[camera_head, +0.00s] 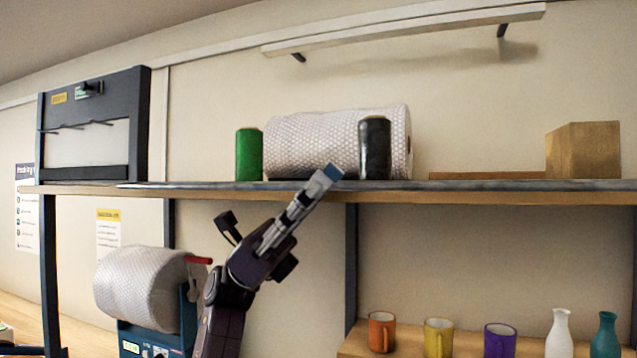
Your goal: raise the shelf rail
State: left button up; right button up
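A long wooden shelf (480,197) crosses the view. A thin grey strip (500,185), which looks like the shelf rail, lies low along its front edge. My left gripper (331,173) reaches up from below, its blue-grey fingertips in front of the strip near the middle and overlapping it. I see the fingers nearly edge-on, so their gap is hidden and I cannot tell whether they touch the strip. My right gripper is not in view.
On the shelf stand a green spool (249,155), a bubble-wrap roll (310,140), a black spool (375,148) and a carton (583,150). Below are another wrap roll (140,288) on a blue machine, a dark post (351,265), and several mugs and vases at the lower right.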

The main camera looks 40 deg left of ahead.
pick_arm(q)
jog(key=shift+s, duration=0.1)
jog(key=shift+c, duration=1.4)
grip_shut()
